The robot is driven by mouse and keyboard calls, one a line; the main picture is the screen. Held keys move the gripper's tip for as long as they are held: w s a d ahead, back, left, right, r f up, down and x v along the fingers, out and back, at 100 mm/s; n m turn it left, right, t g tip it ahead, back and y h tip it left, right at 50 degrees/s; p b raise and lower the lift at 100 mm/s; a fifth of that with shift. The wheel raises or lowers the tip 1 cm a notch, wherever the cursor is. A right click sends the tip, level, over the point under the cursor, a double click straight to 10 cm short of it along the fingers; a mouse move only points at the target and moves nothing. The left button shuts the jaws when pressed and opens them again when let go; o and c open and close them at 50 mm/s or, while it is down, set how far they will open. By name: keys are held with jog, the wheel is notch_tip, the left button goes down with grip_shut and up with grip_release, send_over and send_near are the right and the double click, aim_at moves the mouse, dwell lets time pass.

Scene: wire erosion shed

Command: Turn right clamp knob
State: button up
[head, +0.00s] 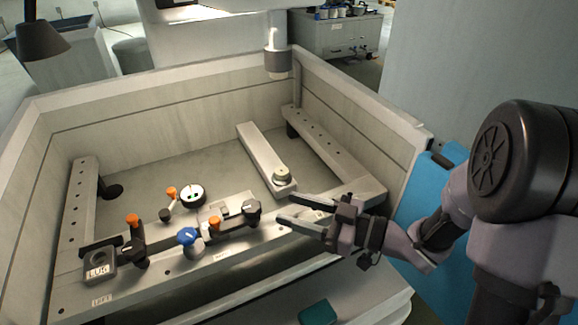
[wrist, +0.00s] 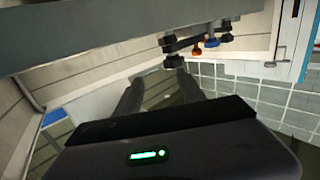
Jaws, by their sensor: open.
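A black lobed knob (head: 252,207) stands at the right end of the row of clamp parts on the front rail (head: 160,285); it looks like the right clamp knob. My gripper (head: 281,208) is open and empty, its two fingers pointing left toward this knob, with a gap between them. In the wrist view the fingers (wrist: 158,90) are spread apart, and a dark knob (wrist: 173,62) shows beyond them, near the right finger. Touch between fingers and knob cannot be made out. A blue knob (head: 187,237) and a dark left knob (head: 137,253) sit further left.
Orange-topped levers (head: 132,220) stand among the clamps. A round dial gauge (head: 193,195) and a block marked LUG (head: 98,268) are nearby. The tank's right wall (head: 355,105) rises behind my arm. A loose bar (head: 262,155) lies inside.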

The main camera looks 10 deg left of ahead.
aim_at(252, 210)
jog(key=a+g+b, duration=0.1)
jog(key=a+b, duration=0.2)
jog(key=a, duration=0.9)
jog(key=shift+w+a+n+y+b, duration=0.15)
jog(key=shift+w+n+y+b, duration=0.15)
jog(key=shift+w+n+b, duration=0.1)
grip_shut()
jog(key=shift+f, duration=0.1)
